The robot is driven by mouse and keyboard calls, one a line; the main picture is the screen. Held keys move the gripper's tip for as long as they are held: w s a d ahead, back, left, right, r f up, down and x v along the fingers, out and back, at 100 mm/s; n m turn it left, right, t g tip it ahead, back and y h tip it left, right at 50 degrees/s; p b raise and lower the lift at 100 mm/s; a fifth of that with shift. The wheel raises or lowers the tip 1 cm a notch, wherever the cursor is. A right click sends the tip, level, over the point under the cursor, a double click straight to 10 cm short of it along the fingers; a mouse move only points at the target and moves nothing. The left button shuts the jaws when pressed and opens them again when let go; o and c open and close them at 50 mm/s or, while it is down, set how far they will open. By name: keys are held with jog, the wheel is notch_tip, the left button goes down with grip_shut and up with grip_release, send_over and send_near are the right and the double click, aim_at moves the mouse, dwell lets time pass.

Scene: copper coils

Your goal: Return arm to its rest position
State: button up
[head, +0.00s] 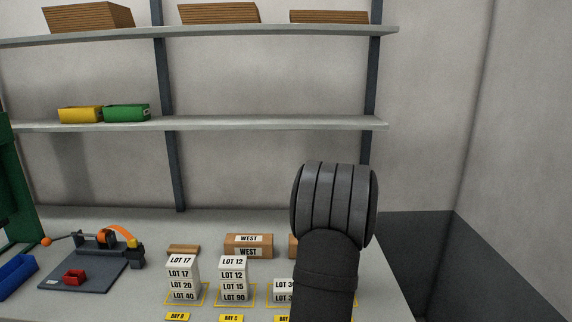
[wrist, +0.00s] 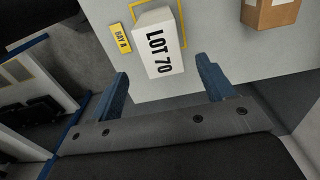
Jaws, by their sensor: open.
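My gripper (wrist: 162,68) is open in the wrist view, its two blue fingers spread wide. A white box labelled LOT 70 (wrist: 158,44) shows beyond and partly between the fingertips. No finger touches it in the picture, but its distance cannot be told. It stands at a yellow outline beside a BAY A tag (wrist: 120,38). In the head view my dark arm rises in front of the bench's right part, and my gripper is hidden there.
The grey bench (head: 215,222) holds white LOT stacks (head: 182,278) (head: 233,278) and cardboard boxes marked WEST (head: 248,246). A dark fixture plate (head: 88,272) with an orange arm lies at left. Shelves (head: 230,124) cross the back wall. Open floor lies right of the bench.

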notch_tip(320, 180, down, 7)
jog(key=shift+f, duration=0.15)
notch_tip(320, 180, up, 5)
jog(key=shift+d+f, duration=0.1)
jog(key=shift+f, duration=0.05)
jog(key=s+d+r, duration=0.7)
jog(key=s+d, duration=0.1)
jog(key=s, duration=0.1)
jog(key=w+a+f, duration=0.3)
jog(key=a+f, duration=0.1)
jog(key=a, duration=0.4)
jog(key=w+a+f, duration=0.3)
jog(key=a+f, duration=0.1)
jog(key=a, duration=0.4)
jog(key=w+a+f, duration=0.3)
jog(key=a+f, duration=0.2)
jog(key=a, duration=0.3)
jog(key=shift+f, duration=0.1)
jog(key=shift+a+f, duration=0.1)
jog(key=shift+f, duration=0.75)
